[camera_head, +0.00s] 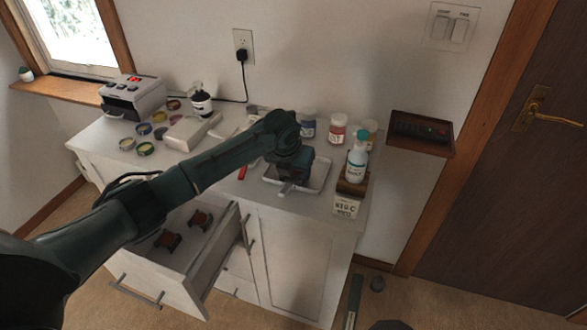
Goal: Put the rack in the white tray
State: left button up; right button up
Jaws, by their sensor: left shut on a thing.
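The white tray (319,182) lies on the white counter, right of centre, with its rim showing around my left gripper. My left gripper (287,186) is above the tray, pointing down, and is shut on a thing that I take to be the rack. That thing is mostly hidden by the gripper; only a small light grey end shows below it. I cannot tell whether it touches the tray floor. My right gripper is not in view.
A white bottle (356,160) stands on a wooden block right of the tray, with paint jars (337,129) behind. A label card (346,206) is at the front edge. The open drawer (196,262) holds red-brown things. Tins and a grey machine (133,97) are left.

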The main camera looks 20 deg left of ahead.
pick_arm(q)
jog(key=o, duration=1)
